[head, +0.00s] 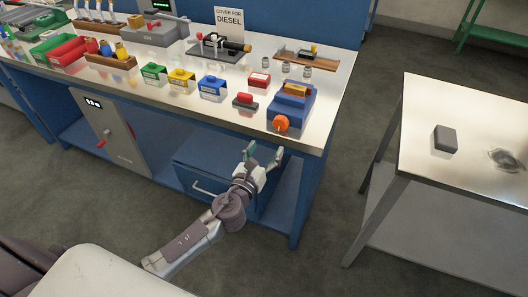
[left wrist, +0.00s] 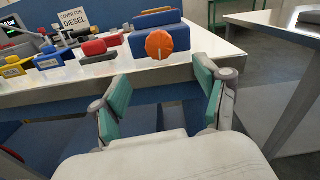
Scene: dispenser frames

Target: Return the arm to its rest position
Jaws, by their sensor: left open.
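My left gripper (head: 262,158) is open and empty in the head view. It is in front of the workbench's front edge, below the blue device with the orange knob (head: 281,124). In the left wrist view its two green-padded fingers (left wrist: 160,105) stand wide apart with nothing between them. The orange knob (left wrist: 160,44) shows beyond the fingers, on the bench top, apart from them. My left arm (head: 205,228) reaches up from the lower left of the head view. My right gripper is not in view.
The steel-topped workbench (head: 335,85) carries small coloured boxes, a red tray and a "COVER FOR DIESEL" sign (head: 229,17). A blue drawer (head: 200,185) is under it. A side table (head: 420,110) with a dark block (head: 445,139) stands right. Floor (head: 335,200) between them is clear.

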